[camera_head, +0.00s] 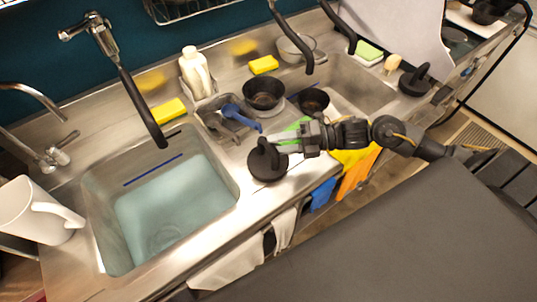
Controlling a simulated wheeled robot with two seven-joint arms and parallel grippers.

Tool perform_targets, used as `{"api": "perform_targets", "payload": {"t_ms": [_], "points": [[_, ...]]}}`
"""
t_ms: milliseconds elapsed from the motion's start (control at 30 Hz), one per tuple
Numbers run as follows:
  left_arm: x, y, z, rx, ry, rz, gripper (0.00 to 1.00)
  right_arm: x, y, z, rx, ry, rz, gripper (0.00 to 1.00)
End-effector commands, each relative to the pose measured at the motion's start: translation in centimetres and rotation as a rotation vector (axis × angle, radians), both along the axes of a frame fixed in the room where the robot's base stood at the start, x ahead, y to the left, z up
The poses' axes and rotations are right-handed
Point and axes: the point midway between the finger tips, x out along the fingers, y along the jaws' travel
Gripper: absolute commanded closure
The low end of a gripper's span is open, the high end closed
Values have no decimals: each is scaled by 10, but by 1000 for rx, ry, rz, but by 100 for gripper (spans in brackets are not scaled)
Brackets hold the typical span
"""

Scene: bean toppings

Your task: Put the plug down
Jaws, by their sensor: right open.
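A black round plug (266,166) with a raised loop handle sits on the steel counter just right of the left sink, near the counter's front edge. My right gripper (283,142) comes in from the right with its fingertips at the plug's handle. It is open; I cannot tell whether the fingers touch the handle. A second black plug (414,81) lies on the counter right of the right sink. My left gripper is not in view.
The left sink (222,178) holds water. A dish rack with a blue brush (238,116), black bowls (263,92) and yellow sponges (170,110) stand behind. A white jug (36,212) is at the far left. Cloths and gloves hang along the front edge.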

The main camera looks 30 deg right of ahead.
Motion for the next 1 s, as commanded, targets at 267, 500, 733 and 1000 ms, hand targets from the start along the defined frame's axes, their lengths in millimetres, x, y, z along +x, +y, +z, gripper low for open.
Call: {"api": "perform_targets", "payload": {"t_ms": [267,500,733,1000], "points": [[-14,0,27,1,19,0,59,18,35,-3,4,-1,1,55],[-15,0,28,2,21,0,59,21,41,-8,0,0,1,55],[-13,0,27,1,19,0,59,20,41,-8,0,0,1,73],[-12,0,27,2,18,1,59,20,41,-8,0,0,1,100]]}}
